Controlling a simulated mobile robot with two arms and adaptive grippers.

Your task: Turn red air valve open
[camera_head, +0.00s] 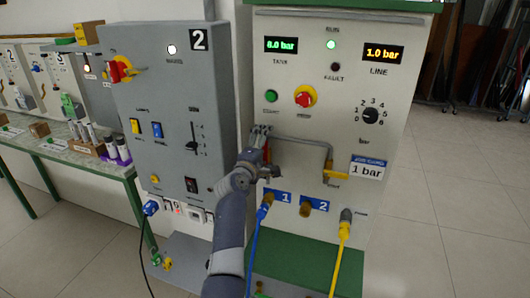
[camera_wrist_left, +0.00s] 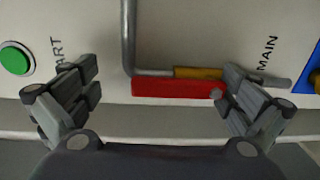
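The red air valve lever (camera_wrist_left: 175,89) lies level across the wrist view, beside a brass valve body (camera_wrist_left: 198,73) on a grey pipe. In the head view a little of the red lever (camera_head: 267,152) shows, mostly hidden by my left gripper (camera_head: 266,150) at the panel's left side. In the wrist view my left gripper (camera_wrist_left: 160,80) is open, one finger on each side of the lever. The right finger is close to the lever's right end and overlaps it in the picture; I cannot tell if they touch. My right gripper is not in view.
The grey pipe (camera_head: 300,141) runs right to a yellow fitting (camera_head: 336,175). A green START button (camera_head: 271,96), a red knob (camera_head: 304,97) and a black dial (camera_head: 371,116) sit above. Blue (camera_head: 257,225) and yellow hoses (camera_head: 341,250) hang below. A grey control box (camera_head: 150,90) stands left.

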